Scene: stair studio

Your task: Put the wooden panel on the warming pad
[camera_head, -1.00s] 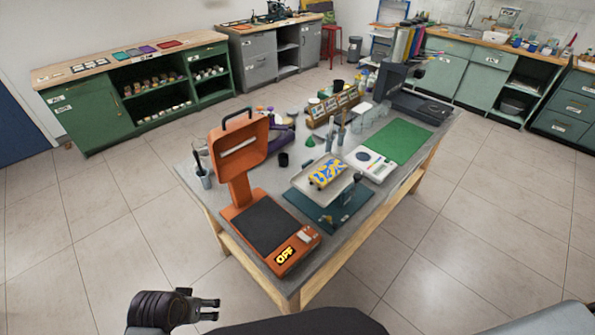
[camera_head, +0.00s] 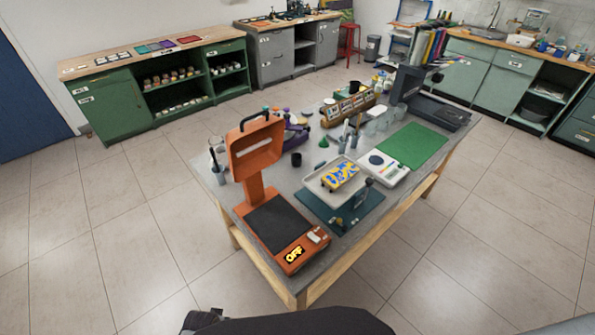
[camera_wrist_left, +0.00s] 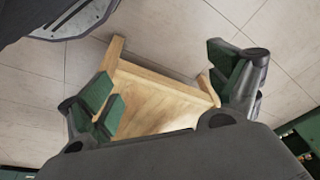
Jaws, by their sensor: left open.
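A small panel with a yellow and blue painted face (camera_head: 341,175) lies on a pale tray (camera_head: 317,187) on the worktable; its wood is not visible. An orange device with a flat black pad (camera_head: 270,222) stands at the table's near left corner. Its yellow display reads OFF. This black pad looks like the warming pad, and nothing lies on it. My left gripper (camera_wrist_left: 165,85) is open and empty in the wrist view, its green-padded fingers wide apart over the table's wooden frame. Only a dark piece of that arm shows at the head view's bottom edge. My right gripper is out of sight.
The grey worktable (camera_head: 322,262) also holds a green mat (camera_head: 412,146), a white scale (camera_head: 384,168), cups and a dark press (camera_head: 430,100) at the far end. The orange upright frame (camera_head: 255,150) rises behind the pad. The floor around is clear.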

